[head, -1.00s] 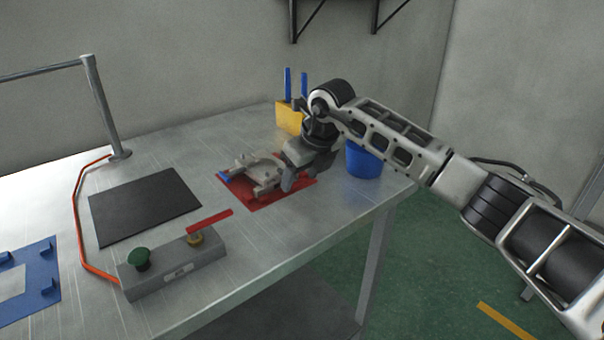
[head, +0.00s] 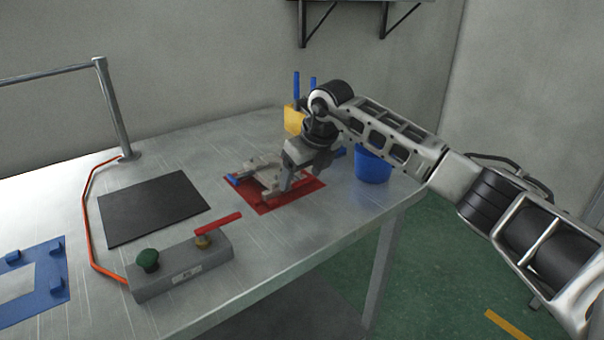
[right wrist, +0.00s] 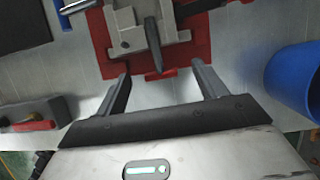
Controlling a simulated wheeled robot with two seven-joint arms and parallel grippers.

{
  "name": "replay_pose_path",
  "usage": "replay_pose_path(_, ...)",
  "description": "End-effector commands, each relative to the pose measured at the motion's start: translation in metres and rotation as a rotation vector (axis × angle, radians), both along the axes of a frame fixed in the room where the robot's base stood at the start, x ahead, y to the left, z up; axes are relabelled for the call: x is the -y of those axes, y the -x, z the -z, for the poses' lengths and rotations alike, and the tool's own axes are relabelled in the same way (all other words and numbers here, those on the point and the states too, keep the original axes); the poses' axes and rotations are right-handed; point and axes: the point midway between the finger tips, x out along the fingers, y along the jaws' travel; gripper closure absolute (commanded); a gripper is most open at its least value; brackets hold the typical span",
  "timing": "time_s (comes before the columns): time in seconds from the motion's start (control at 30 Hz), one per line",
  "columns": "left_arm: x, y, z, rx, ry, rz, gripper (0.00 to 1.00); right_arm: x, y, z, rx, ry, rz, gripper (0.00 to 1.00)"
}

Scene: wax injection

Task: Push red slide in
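A red plate (head: 268,206) lies on the metal table under a grey metal fixture (head: 250,170). Both show in the right wrist view, the fixture (right wrist: 125,30) on the red plate (right wrist: 195,60). A dark tapered pin (right wrist: 153,50) sticks out from the fixture toward my gripper. I cannot tell for sure which red part is the slide; a small red tab (right wrist: 138,77) shows at the plate's near edge. My right gripper (head: 284,186) is beside the fixture. Its fingers (right wrist: 163,92) are apart with nothing between them. My left gripper is not in view.
A control box (head: 185,265) with a green button and red lever (head: 218,227) stands near the front edge. A blue bin (head: 373,168) is right of the fixture, and a yellow holder (head: 293,120) behind it. A black mat (head: 152,207) lies to the left.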

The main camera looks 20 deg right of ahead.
Motion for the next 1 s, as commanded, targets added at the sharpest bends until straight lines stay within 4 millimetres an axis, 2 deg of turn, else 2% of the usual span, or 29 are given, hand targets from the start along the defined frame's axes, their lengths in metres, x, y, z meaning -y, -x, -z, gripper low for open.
replay_pose_path(0.23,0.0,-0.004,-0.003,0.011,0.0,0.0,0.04,0.001,0.002,-0.004,-0.002,0.001,0.0,0.29)
replay_pose_path(0.37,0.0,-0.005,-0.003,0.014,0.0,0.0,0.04,0.003,0.007,-0.019,0.002,0.002,0.001,0.29)
replay_pose_path(0.8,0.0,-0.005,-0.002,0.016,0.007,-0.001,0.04,0.015,0.044,-0.114,0.004,0.001,0.0,0.29)
replay_pose_path(1.0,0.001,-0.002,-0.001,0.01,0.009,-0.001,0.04,0.018,0.055,-0.139,0.001,0.001,0.0,0.29)
